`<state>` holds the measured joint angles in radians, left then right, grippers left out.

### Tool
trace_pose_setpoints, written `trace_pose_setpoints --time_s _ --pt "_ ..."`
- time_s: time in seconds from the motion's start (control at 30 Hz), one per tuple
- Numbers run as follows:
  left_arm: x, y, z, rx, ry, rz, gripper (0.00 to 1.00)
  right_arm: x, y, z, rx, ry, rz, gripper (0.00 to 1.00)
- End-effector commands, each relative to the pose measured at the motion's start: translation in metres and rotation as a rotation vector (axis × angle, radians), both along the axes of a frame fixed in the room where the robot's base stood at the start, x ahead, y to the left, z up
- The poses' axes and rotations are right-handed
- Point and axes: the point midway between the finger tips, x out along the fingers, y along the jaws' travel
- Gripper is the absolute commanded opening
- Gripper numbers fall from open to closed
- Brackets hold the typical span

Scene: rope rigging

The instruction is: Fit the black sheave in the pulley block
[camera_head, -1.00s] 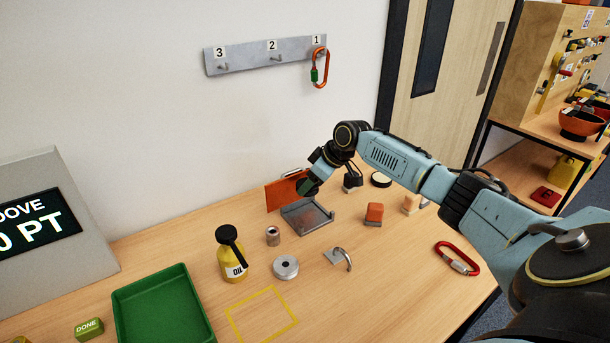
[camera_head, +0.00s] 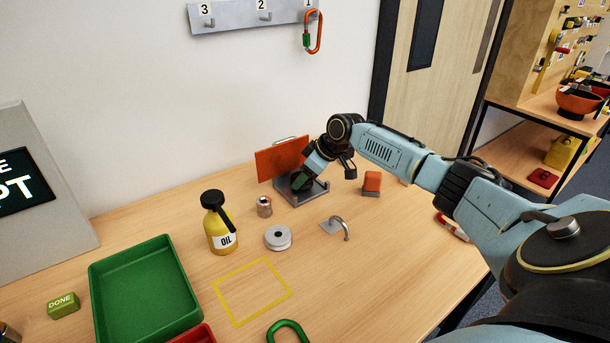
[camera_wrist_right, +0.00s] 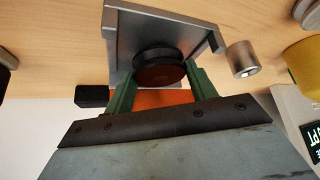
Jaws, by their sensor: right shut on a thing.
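The black sheave (camera_wrist_right: 158,58) is between the green fingers of my right gripper (camera_wrist_right: 158,82) in the right wrist view. The gripper is shut on it. In the head view my right gripper (camera_head: 301,181) is low at the grey pulley block (camera_head: 314,195), which lies on the table. The wrist view shows the sheave over the inside of the block (camera_wrist_right: 118,48); I cannot tell whether it touches the block's floor. The block's orange side plate (camera_head: 277,163) stands upright at its back left. My left gripper is not in view.
A steel bushing (camera_head: 264,206), a silver sheave (camera_head: 278,238), a hook on a plate (camera_head: 345,229) and an oil bottle (camera_head: 222,232) stand in front of the block. An orange-and-grey block (camera_head: 371,183) is to its right. The yellow-outlined square (camera_head: 252,290) is empty.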

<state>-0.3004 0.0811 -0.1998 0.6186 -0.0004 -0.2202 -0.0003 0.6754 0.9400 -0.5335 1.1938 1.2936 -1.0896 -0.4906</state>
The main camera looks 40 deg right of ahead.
Motion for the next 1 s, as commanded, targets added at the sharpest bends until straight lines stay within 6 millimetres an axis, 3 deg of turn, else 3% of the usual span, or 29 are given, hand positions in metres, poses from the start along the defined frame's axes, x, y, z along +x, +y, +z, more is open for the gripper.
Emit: trace_pose_setpoints --time_s 0.37,0.4,0.57,0.87,1.0 --pt "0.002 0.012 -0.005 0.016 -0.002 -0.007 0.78 0.0 0.0 -0.004 0.001 -0.002 0.0 0.28" --pt "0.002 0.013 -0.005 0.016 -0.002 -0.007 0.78 0.0 0.0 -0.004 0.001 -0.002 0.0 0.6" --pt "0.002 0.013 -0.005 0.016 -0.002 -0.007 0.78 0.0 0.0 -0.005 0.0 -0.001 0.0 0.81" --pt "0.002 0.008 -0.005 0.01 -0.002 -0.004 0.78 -0.001 0.0 -0.004 0.0 0.0 0.0 0.81" --pt "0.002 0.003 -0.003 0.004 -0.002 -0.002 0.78 -0.007 -0.004 0.007 -0.001 -0.001 0.0 0.81"
